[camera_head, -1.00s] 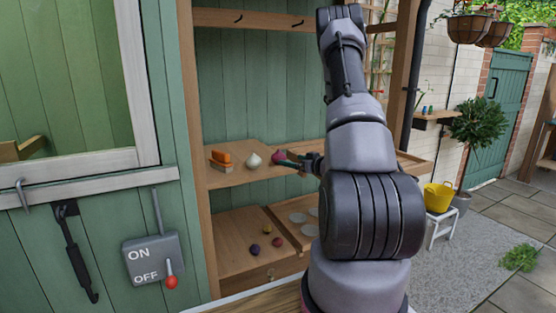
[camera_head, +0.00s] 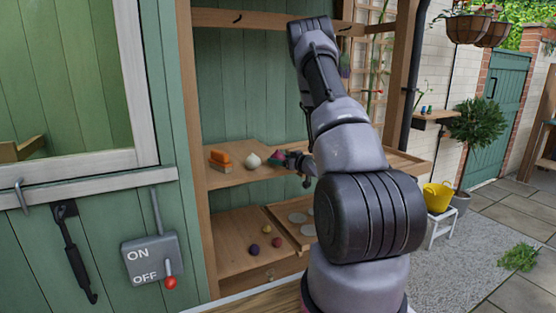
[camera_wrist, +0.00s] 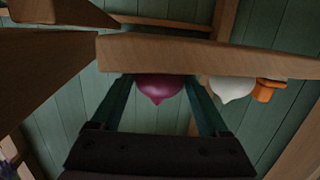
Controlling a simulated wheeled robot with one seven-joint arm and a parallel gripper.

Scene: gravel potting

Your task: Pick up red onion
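The red onion (camera_wrist: 160,88) is a dark pink bulb. In the wrist view it shows between the tips of my gripper's two dark green fingers, close to both; its far part is hidden behind a wooden edge. My gripper (camera_wrist: 159,82) has its fingers spread apart, and I see no clear sign of a grip. In the head view the onion (camera_head: 276,160) is on the upper wooden shelf, and my gripper (camera_head: 288,164) is right beside it, partly overlapping it. Fine contact is too small to tell there.
The lower shelf (camera_head: 232,232) holds small balls and pale discs. Wooden uprights and the shelf edge (camera_wrist: 200,52) are close around my gripper.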

